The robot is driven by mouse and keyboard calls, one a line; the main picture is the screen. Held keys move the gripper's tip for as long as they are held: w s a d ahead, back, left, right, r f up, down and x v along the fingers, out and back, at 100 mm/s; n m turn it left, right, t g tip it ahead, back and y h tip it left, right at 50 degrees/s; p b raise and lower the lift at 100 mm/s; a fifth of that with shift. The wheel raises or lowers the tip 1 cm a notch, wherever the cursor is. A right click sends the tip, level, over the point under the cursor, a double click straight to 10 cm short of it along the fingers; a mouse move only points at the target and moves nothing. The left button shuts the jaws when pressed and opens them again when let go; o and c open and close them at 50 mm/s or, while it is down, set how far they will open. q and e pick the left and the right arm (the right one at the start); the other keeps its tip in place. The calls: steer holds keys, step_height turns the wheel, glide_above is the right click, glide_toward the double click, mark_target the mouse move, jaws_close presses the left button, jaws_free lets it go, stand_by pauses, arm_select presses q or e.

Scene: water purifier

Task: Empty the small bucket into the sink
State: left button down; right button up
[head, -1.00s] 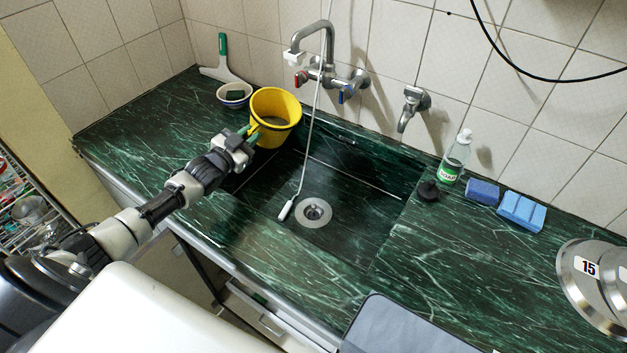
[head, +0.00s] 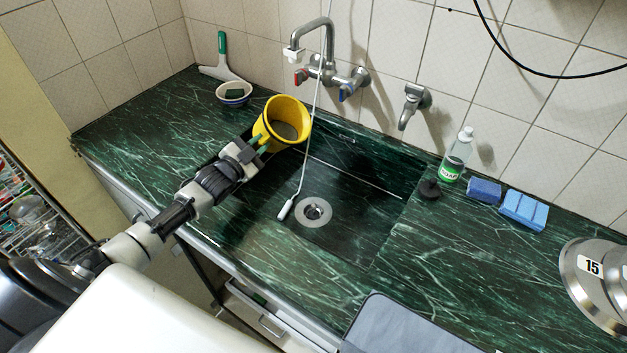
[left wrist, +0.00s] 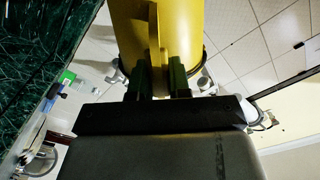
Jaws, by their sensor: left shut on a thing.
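The small yellow bucket (head: 284,121) is in the head view, over the back left part of the sink and tilted to the right. Its open mouth shows greyish contents inside. My left gripper (head: 259,147) is shut on the bucket, at its near left side. In the left wrist view the bucket (left wrist: 185,40) fills the top middle, with its handle between the two green fingers of my left gripper (left wrist: 158,75). The dark green sink (head: 345,225) lies below and to the right, with a round drain (head: 314,211). My right gripper is not in view.
A mixer tap (head: 326,65) with a hanging white cord stands behind the sink, close to the bucket. A small bowl (head: 233,95) and a squeegee (head: 222,60) are at the back left. A soap bottle (head: 455,158) and blue sponges (head: 522,210) stand on the right counter.

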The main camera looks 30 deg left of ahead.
mark_target(278, 145)
arm_select(q)
steer(key=shift+d+m, duration=0.2)
steer(key=shift+m, duration=0.4)
steer(key=shift+d+f+m+b, duration=0.2)
steer(key=shift+f+m+b, duration=0.8)
steer(key=shift+b, duration=0.25)
steer(key=shift+s+d+f+m+b, duration=0.1)
steer(key=shift+d+f+m+b, duration=0.2)
steer(key=shift+m+b, duration=0.35)
steer(key=shift+s+d+f+m+b, duration=0.1)
steer(key=shift+d+f+m+b, duration=0.2)
steer(key=shift+m, duration=0.65)
stand_by(1.9)
steer(key=shift+s+d+f+m, duration=0.1)
steer(key=shift+d+f+m, duration=0.05)
steer(key=shift+d+m, duration=0.35)
steer(key=shift+d+f+m, duration=0.15)
steer(key=shift+d+m, duration=0.25)
steer(key=shift+d, duration=0.1)
stand_by(0.6)
steer(key=shift+d+f+m, duration=0.15)
steer(key=shift+m, duration=0.25)
